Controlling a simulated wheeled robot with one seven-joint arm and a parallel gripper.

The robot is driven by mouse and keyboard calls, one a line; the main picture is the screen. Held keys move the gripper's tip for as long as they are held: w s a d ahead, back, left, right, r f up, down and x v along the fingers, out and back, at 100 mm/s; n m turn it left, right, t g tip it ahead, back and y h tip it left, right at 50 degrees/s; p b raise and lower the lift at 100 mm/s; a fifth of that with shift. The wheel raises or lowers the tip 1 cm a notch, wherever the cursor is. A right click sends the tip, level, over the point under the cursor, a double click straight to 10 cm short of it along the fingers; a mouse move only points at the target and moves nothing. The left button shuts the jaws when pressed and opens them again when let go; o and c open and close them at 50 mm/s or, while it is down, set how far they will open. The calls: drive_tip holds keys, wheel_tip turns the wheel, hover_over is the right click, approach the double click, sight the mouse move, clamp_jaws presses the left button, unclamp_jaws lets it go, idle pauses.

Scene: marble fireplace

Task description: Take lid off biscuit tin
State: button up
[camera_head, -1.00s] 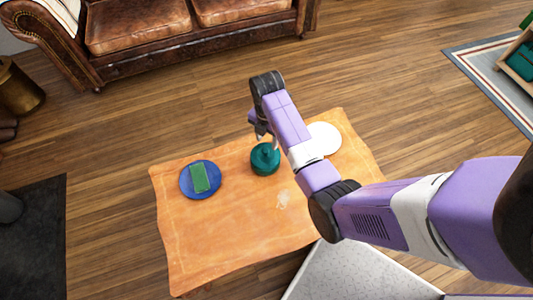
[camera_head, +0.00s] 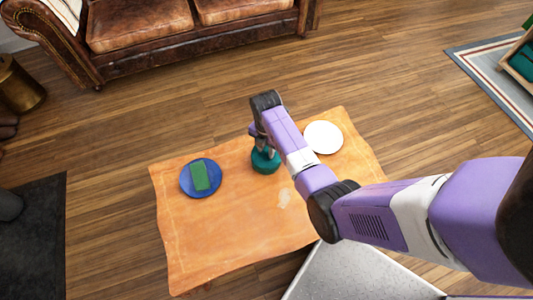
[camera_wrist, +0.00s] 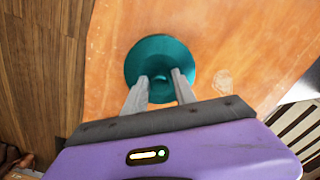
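The biscuit tin (camera_head: 265,163) is teal and round and stands on the wooden table, partly hidden behind my gripper in the head view. In the wrist view its teal lid (camera_wrist: 160,52) shows from above with a small knob (camera_wrist: 160,78) in the middle. My gripper (camera_wrist: 160,77) is over the lid, with its two fingertips apart on either side of the knob. I cannot tell whether the fingers touch the knob. The lid appears to sit on the tin.
The wavy-edged wooden table (camera_head: 230,235) also holds a blue plate (camera_head: 186,182) with a green block (camera_head: 199,177) on the left, and a white plate (camera_head: 324,137) on the right. The front of the table is mostly clear. A brown leather sofa (camera_head: 195,50) stands beyond.

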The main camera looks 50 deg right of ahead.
clamp_jaws()
